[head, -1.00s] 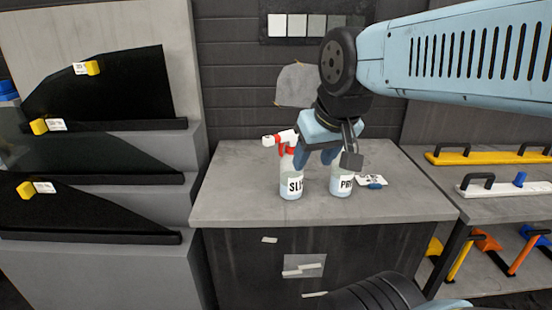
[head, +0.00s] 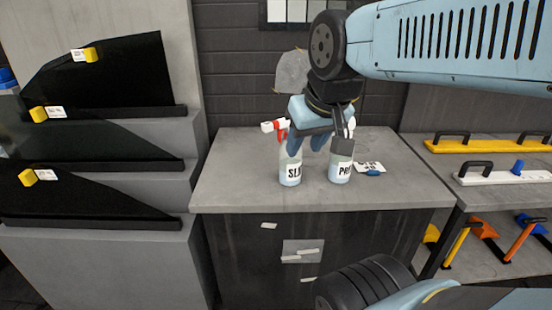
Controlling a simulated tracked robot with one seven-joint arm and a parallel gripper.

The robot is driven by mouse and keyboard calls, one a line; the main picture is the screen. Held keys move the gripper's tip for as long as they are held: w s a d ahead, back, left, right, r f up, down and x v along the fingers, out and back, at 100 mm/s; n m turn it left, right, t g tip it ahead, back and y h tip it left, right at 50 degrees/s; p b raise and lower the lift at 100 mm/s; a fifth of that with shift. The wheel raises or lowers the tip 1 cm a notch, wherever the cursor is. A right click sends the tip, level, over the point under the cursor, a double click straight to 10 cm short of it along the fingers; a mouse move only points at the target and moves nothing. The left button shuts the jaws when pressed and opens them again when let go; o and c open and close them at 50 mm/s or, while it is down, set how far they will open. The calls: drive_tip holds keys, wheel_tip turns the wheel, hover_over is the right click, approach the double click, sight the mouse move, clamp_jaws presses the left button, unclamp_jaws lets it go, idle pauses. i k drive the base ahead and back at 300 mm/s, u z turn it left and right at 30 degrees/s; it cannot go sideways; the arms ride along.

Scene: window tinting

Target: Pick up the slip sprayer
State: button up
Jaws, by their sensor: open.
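The slip sprayer (head: 290,171) stands upright on the grey bench top (head: 235,185). It is a clear bottle with pale blue liquid, a label starting "SLI" and a red and white spray head (head: 272,126). A second bottle (head: 340,172), labelled "PR", stands just to its right.
A white tag with a blue piece (head: 370,169) lies right of the bottles. Dark film panels (head: 105,80) stand in a stepped rack at left. A shelf at right holds yellow and white handled tools (head: 490,145). The bench's left and front areas are clear.

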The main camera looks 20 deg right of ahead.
sight(290, 169)
drive_tip(key=z, duration=0.8)
drive_tip(key=i, duration=0.1)
drive_tip(key=u, duration=2.6)
drive_tip(key=k, duration=1.9)
drive_tip(key=z, duration=0.85)
drive_tip(key=i, duration=1.05)
drive_tip(key=u, duration=0.1)
